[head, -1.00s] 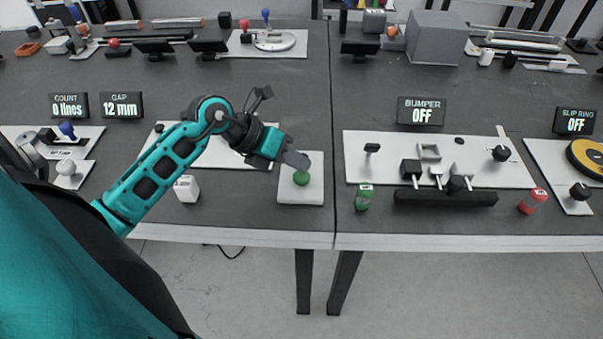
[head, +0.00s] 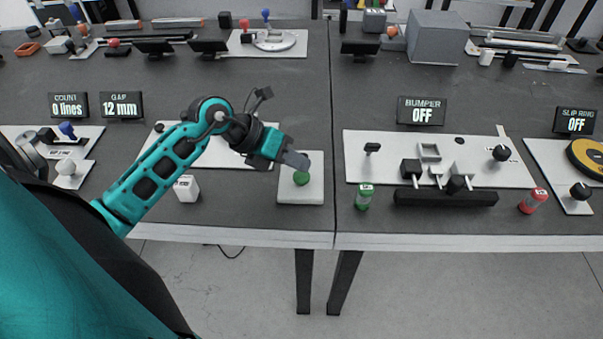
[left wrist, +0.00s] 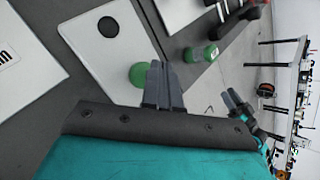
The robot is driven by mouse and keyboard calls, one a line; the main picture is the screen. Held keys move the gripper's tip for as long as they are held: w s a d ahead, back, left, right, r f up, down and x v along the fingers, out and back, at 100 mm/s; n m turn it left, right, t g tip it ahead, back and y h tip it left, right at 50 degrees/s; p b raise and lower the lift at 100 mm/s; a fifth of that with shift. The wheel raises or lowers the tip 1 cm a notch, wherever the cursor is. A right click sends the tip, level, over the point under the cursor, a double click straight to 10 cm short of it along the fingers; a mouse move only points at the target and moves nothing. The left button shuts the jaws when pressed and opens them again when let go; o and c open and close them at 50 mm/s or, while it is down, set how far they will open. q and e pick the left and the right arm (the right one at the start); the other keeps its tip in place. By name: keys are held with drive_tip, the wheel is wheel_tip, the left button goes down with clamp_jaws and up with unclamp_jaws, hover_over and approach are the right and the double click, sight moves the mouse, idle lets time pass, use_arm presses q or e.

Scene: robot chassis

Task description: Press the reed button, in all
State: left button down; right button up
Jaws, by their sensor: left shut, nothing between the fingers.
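A green round button (head: 301,178) stands on a small white plate (head: 311,195) near the front edge of the left table. The button also shows in the left wrist view (left wrist: 138,75), beside the fingers. My left gripper (head: 300,163) is shut and empty, its fingertips just behind and above the button in the head view; I cannot tell whether they touch it. The shut fingers also show in the left wrist view (left wrist: 163,85). Part of what looks like my right gripper (left wrist: 238,108) shows at the right of the left wrist view; its jaws are unclear.
A white block (head: 187,189) stands left of the button plate. A display (head: 422,111) reads BUMPER OFF.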

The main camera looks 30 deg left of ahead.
sight(296, 175)
use_arm(q)
drive_tip(key=shift+f, duration=0.35)
drive_tip(key=shift+f+b, duration=0.4)
drive_tip(key=shift+f, duration=0.15)
idle(0.5)
drive_tip(key=shift+r, duration=0.1)
drive_tip(key=shift+r+p, duration=0.85)
drive_tip(key=shift+p, duration=0.05)
wheel_tip(296, 175, up, 3)
drive_tip(key=shift+f+p, duration=0.15)
drive_tip(key=shift+p, duration=1.05)
drive_tip(key=shift+r+p, duration=0.8)
drive_tip(key=shift+r, duration=0.4)
